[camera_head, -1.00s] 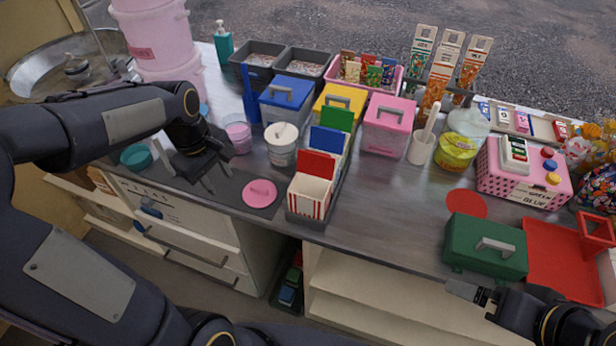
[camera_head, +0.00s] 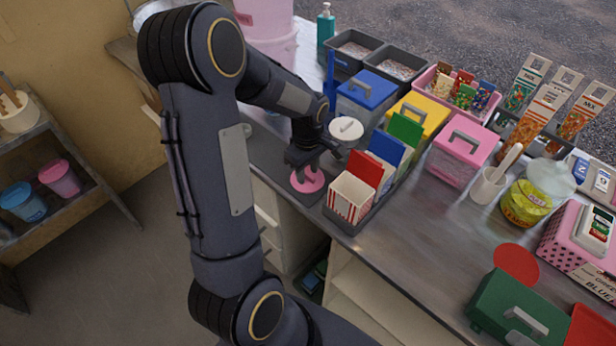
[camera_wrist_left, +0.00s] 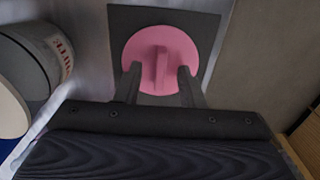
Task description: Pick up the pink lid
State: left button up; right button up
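The pink lid (camera_head: 309,181) is a flat round disc with a raised bar handle, lying on a dark square mat (camera_wrist_left: 206,22) near the counter's front edge. It shows from above in the left wrist view (camera_wrist_left: 146,42). My left gripper (camera_head: 301,172) is over the lid, pointing down. In the left wrist view its two fingers (camera_wrist_left: 158,84) are apart, one on each side of the lid's handle, with gaps that look open. I cannot tell whether the fingertips touch the lid. My right gripper is not in view.
A white tub (camera_head: 346,132) stands just behind my left gripper. A rack with a red-and-white striped box (camera_head: 350,198) and coloured cards stands right of the lid. Lidded bins, in blue (camera_head: 366,90), yellow and pink (camera_head: 463,148), fill the counter behind.

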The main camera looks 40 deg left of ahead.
pick_arm(q)
jog(key=shift+f, duration=0.1)
grip_shut()
dwell(0.4)
jog(key=shift+r, duration=0.4)
notch_tip(320, 180, up, 2)
jog(key=shift+r, duration=0.1)
jog(key=s+a+r+b, duration=0.1)
jog(key=s+r, duration=0.9)
jog(key=s, duration=0.4)
